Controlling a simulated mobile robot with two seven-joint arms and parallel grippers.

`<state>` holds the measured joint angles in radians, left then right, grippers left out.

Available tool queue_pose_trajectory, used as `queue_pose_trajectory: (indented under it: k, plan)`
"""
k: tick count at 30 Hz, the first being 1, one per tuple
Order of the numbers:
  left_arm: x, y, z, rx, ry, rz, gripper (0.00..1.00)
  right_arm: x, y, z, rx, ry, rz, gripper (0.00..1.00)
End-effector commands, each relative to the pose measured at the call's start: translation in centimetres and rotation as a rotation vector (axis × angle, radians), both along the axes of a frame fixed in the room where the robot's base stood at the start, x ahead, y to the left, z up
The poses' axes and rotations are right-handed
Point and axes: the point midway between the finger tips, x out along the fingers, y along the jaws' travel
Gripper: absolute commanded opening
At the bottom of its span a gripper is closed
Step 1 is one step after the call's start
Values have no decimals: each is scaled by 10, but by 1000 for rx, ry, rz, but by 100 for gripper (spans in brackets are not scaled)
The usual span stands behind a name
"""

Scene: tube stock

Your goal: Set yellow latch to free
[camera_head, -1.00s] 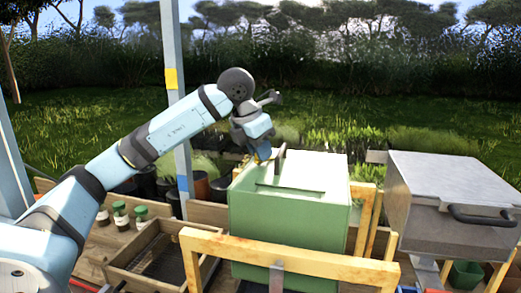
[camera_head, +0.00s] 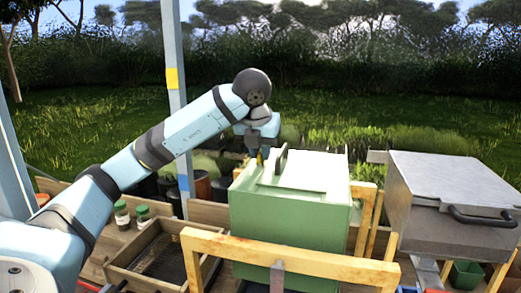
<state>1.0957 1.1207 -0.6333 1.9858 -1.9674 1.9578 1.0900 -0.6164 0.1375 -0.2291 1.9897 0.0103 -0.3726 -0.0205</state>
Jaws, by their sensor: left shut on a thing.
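The green box (camera_head: 290,225) stands in the middle with a pale green top. A small yellow piece, which looks like the yellow latch (camera_head: 259,159), shows at the box's far left top edge. My left gripper (camera_head: 262,153) reaches down there from above and is shut on it. The fingers are small and partly hidden, so the latch's exact position cannot be read. A dark upright plate (camera_head: 282,160) stands on the box top just right of the gripper. My right gripper is not in view.
A wooden frame (camera_head: 300,261) stands in front of the green box. A grey metal box with a dark handle (camera_head: 480,214) is at the right. An open wooden tray (camera_head: 127,273) and jars with green lids (camera_head: 122,215) are at the left. A blue post (camera_head: 176,110) rises behind my left arm.

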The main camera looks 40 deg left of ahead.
Motion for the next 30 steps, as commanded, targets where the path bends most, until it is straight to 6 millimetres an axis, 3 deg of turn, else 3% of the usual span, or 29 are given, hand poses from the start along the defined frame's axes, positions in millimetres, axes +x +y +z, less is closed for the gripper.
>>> queue_pose_trajectory:
  k: [15,16,18,30]
  plan:
    - [0,0,0,0,1,17,0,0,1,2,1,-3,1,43]
    - [0,0,0,0,1,17,23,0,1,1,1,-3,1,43]
    - [0,0,0,0,1,17,36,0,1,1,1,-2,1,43]
    - [-3,-2,9,-1,-1,16,36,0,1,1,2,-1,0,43]
